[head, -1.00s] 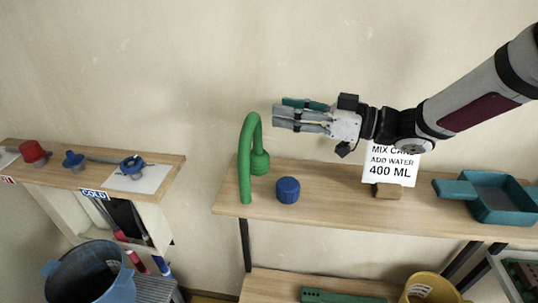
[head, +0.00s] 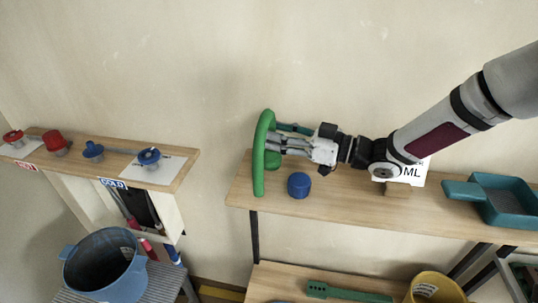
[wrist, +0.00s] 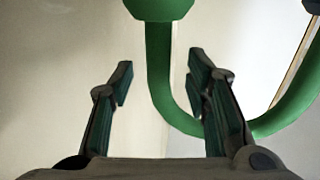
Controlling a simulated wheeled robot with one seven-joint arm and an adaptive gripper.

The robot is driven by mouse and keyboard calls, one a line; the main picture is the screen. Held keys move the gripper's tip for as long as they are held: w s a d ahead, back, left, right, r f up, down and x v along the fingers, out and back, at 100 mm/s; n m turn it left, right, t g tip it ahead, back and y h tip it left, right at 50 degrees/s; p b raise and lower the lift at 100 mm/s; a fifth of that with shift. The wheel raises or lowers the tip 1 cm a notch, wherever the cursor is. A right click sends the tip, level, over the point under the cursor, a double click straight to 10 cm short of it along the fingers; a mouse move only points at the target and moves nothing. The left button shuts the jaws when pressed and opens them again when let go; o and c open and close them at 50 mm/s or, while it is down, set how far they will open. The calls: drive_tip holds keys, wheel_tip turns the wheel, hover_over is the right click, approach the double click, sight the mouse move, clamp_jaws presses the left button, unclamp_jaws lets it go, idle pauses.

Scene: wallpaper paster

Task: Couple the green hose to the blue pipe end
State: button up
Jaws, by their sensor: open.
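My gripper (head: 283,138) is open at the hose, reaching in from the right. In the wrist view, the fingers (wrist: 158,85) spread around the hose's straight length (wrist: 159,60); the right finger overlaps its curve. The coupler (wrist: 158,8) shows at the top edge. I cannot tell whether the fingers touch the hose. Two blue fittings (head: 149,158) (head: 93,151) stand on the left shelf by the COLD label; I cannot tell which is the pipe end.
A blue cap (head: 299,185) stands on the right shelf (head: 350,207) near the hose. A text card (head: 412,173) and teal tray (head: 507,202) are further right. Red fittings (head: 54,141) share the left shelf. A blue bucket (head: 104,262) stands below. A gap separates the shelves.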

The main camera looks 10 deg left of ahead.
drive_tip(key=shift+w+a, duration=0.15)
drive_tip(key=shift+a, duration=0.95)
clamp_jaws()
